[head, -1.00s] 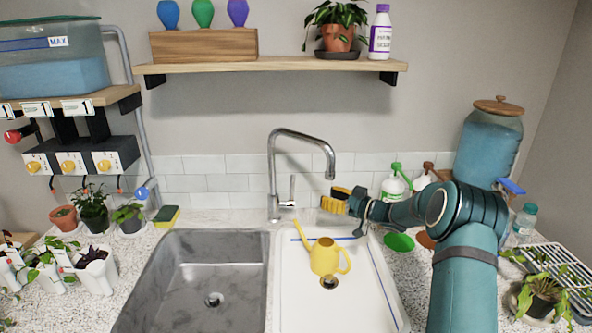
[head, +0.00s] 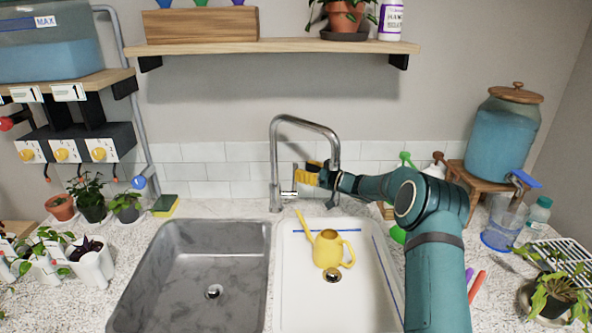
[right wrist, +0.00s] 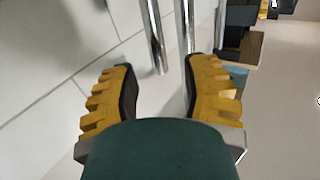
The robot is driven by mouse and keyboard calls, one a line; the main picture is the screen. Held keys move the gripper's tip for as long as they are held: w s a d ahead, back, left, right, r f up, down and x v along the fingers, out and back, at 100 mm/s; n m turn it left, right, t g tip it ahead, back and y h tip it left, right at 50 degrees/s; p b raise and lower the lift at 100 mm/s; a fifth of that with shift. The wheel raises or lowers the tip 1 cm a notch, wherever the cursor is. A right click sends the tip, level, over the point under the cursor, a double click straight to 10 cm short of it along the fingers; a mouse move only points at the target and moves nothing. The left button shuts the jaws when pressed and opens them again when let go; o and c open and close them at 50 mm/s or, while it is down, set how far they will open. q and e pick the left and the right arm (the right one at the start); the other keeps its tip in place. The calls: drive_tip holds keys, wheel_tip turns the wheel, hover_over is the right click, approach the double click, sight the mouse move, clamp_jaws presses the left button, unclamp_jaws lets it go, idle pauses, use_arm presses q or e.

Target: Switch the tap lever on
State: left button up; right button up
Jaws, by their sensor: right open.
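The chrome tap (head: 275,160) stands behind the sinks, its spout arched to the right. Its thin tap lever (head: 294,180) rises roughly upright from a short stub on the right of the column. My right gripper (head: 306,173) has yellow-padded fingers and is open, close beside the lever's right side. In the right wrist view the open fingers of the right gripper (right wrist: 157,72) show, with two chrome rods beyond and between the tips. I cannot tell whether a finger touches the lever. No water shows from the spout. My left gripper is out of view.
A yellow watering can (head: 327,248) stands in the white right basin (head: 290,300). The grey left basin (head: 190,270) is empty. A sponge (head: 165,205) and potted plants are at the left. A wooden shelf (head: 280,47) is above; a blue water jar (head: 500,135) is at the right.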

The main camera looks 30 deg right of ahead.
drive_tip(key=shift+x, duration=1.75)
clamp_jaws()
drive_tip(key=shift+d, duration=0.1)
